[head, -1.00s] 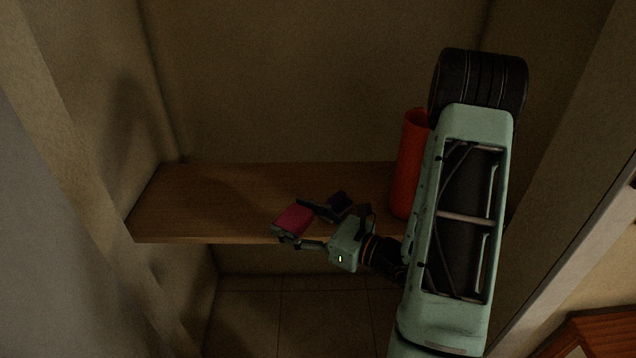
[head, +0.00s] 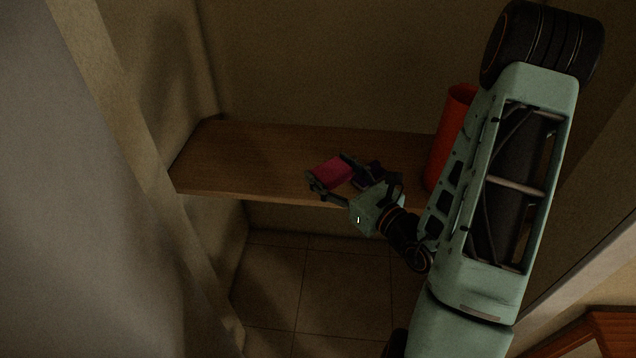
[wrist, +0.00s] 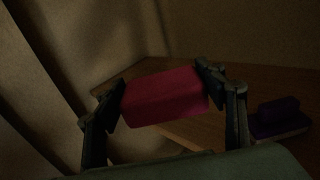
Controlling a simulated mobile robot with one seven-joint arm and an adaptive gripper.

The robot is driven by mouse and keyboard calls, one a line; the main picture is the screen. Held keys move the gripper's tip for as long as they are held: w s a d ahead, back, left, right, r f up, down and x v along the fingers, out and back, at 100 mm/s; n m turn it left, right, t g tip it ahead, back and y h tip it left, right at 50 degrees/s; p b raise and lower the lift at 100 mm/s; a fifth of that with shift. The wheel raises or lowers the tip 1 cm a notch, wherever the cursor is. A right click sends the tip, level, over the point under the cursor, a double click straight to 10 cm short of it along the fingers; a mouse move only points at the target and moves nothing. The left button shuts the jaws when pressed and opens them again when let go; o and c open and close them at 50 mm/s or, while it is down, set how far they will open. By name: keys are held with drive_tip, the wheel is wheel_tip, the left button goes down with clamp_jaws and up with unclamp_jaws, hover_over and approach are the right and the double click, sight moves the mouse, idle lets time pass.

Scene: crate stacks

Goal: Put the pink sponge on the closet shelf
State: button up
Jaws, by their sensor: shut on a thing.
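The pink sponge (head: 333,172) is a small block held between the fingers of my gripper (head: 335,176). In the wrist view the sponge (wrist: 165,96) spans the gap between both fingertips. My gripper is shut on it near the front edge of the wooden closet shelf (head: 250,160). The sponge appears to be above the shelf, which also shows behind it in the wrist view (wrist: 265,78). Whether it touches the board cannot be told for sure.
A dark purple object (wrist: 278,113) lies on the shelf right of the sponge. A tall red-orange cylinder (head: 449,135) stands on the shelf's right, partly behind my arm. The shelf's left part is clear. A closet wall edge (head: 130,150) bounds the left side.

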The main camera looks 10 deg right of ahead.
sight(325, 168)
drive_tip(key=shift+w+a+f+b, duration=0.1)
drive_tip(key=shift+w+f+b, duration=0.35)
drive_tip(key=shift+b, duration=0.95)
drive_tip(key=shift+w+a+f+b, duration=0.1)
drive_tip(key=shift+w+f+b, duration=0.15)
drive_tip(key=shift+w+b, duration=0.75)
drive_tip(key=shift+w+a+f+b, duration=0.1)
drive_tip(key=shift+w+f+b, duration=0.2)
drive_tip(key=shift+b, duration=1.45)
drive_tip(key=w+f+b, duration=0.1)
drive_tip(key=w+f, duration=0.1)
drive_tip(key=w+f+b, duration=0.2)
drive_tip(key=w+a+f+b, duration=0.1)
drive_tip(key=w, duration=0.1)
drive_tip(key=shift+w+f, duration=0.25)
drive_tip(key=shift+f, duration=0.15)
drive_tip(key=shift+w+f+b, duration=0.2)
drive_tip(key=shift+f+b, duration=0.05)
drive_tip(key=shift+b, duration=0.2)
drive_tip(key=shift+w+f+b, duration=0.15)
drive_tip(key=shift+f+b, duration=1)
drive_tip(key=shift+f, duration=0.5)
drive_tip(key=shift+f, duration=0.15)
drive_tip(key=o, duration=0.9)
drive_tip(key=shift+o, duration=0.2)
